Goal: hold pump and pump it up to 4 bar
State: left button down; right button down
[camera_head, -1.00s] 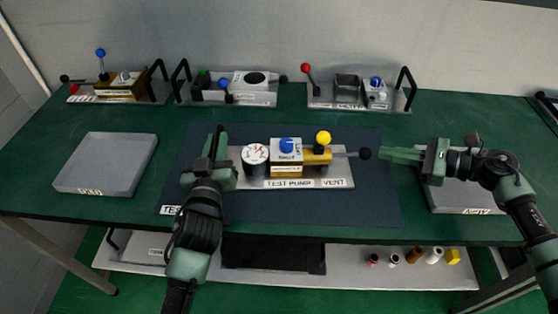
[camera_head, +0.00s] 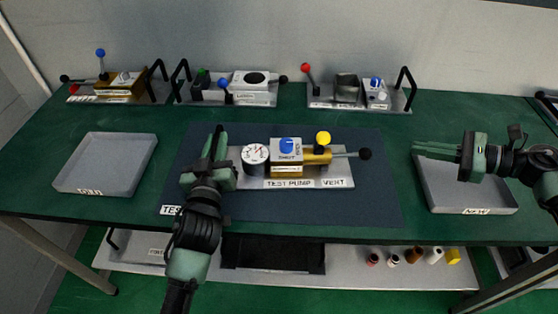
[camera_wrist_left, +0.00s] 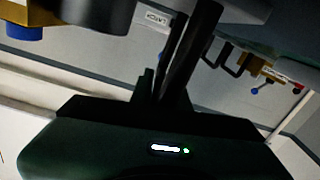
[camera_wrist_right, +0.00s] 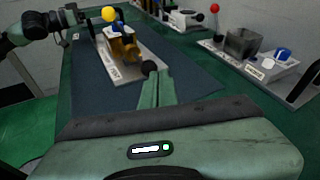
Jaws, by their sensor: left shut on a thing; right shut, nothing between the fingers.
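The test pump (camera_head: 287,170) sits on its grey base plate on the dark mat, with a round dial gauge (camera_head: 255,154), a blue knob (camera_head: 287,145), a yellow ball knob (camera_head: 323,138) and a lever ending in a black ball (camera_head: 365,154). The gauge needle is too small to read. My left gripper (camera_head: 214,150) is shut on the pump's black handle at the plate's left end; the dark handle bar (camera_wrist_left: 190,55) shows in the left wrist view. My right gripper (camera_head: 416,151) is shut and empty, to the right of the black ball and apart from it.
A grey tray (camera_head: 107,135) lies at the left and another tray (camera_head: 435,200) below my right gripper. Three other devices stand along the back: left (camera_head: 122,87), middle (camera_head: 252,82) and right (camera_head: 347,88). The mat in front of the pump (camera_head: 320,207) is clear.

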pick_arm(q)
jog(key=shift+f, duration=0.35)
jog(key=c, duration=1.3)
grip_release()
jog(key=shift+w+r, duration=0.1)
jog(key=shift+w, duration=0.05)
pick_arm(e)
jog(key=v, duration=0.7)
jog(key=shift+d+f, duration=0.1)
jog(key=shift+d, duration=0.05)
pick_arm(q)
jog(key=shift+r, duration=0.1)
